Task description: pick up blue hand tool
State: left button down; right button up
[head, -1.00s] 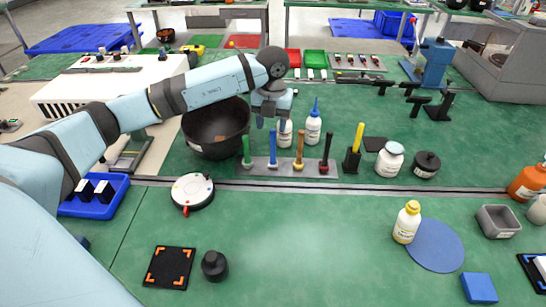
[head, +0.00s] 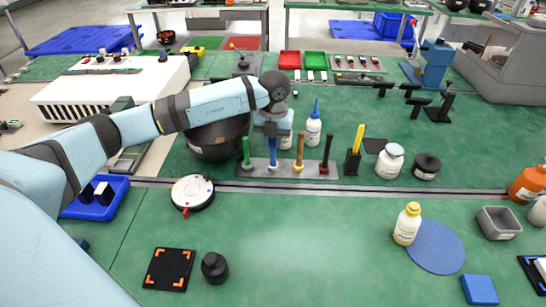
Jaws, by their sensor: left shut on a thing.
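The blue hand tool (head: 272,155) stands upright in a grey rack (head: 285,169), between a green-handled tool (head: 247,152) on its left and a tan-handled tool (head: 299,152) on its right. My left gripper (head: 272,136) points down from above and is shut on the upper end of the blue tool's handle. The tool's lower end is still at the rack. My right gripper is not in view.
A black bowl (head: 217,141) is close on the left, partly behind my arm. White bottles, one with a blue tip (head: 313,128), stand just behind the rack. A black block with a yellow upright tool (head: 355,152) is to the right. The front mat is clear in the middle.

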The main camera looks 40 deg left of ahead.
pick_arm(q)
notch_tip(320, 180, up, 20)
jog(key=p, duration=0.1)
dwell(0.5)
